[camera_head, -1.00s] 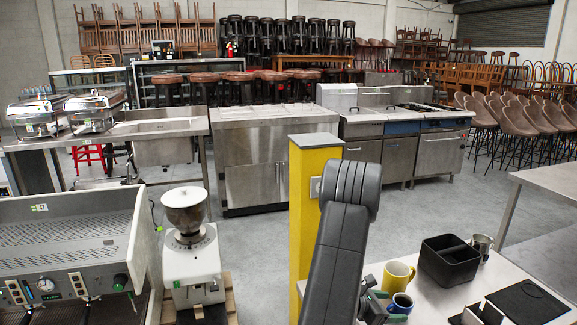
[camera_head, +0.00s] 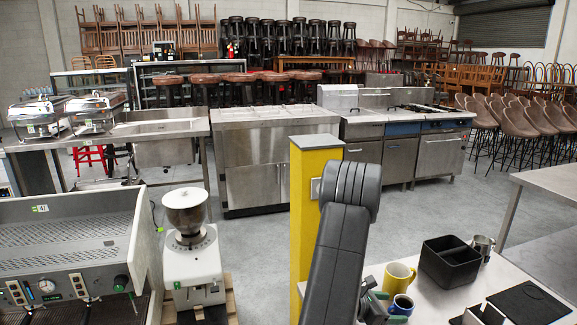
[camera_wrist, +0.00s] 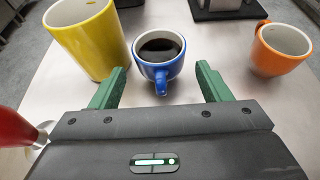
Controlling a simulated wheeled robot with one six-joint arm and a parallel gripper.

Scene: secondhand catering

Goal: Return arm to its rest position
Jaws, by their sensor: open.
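My gripper (camera_wrist: 161,70) is open, its two green fingers spread apart in the wrist view. A blue mug (camera_wrist: 162,66) with dark liquid stands upright just ahead, its handle pointing back at me between the fingers. I cannot tell if the fingers touch it. In the head view the blue mug (camera_head: 401,305) is on the table (camera_head: 487,288) right beside my gripper (camera_head: 376,300), which is partly hidden by my arm (camera_head: 340,245). The arm reaches down to the table at the lower right.
A yellow mug (camera_head: 398,276) stands close by, left of the blue one in the wrist view. An orange mug (camera_wrist: 281,50) is to the right. A black bin (camera_head: 450,265), metal pitcher (camera_head: 482,246) and yellow pillar (camera_head: 302,225) are near. A red object (camera_wrist: 15,130) shows at left.

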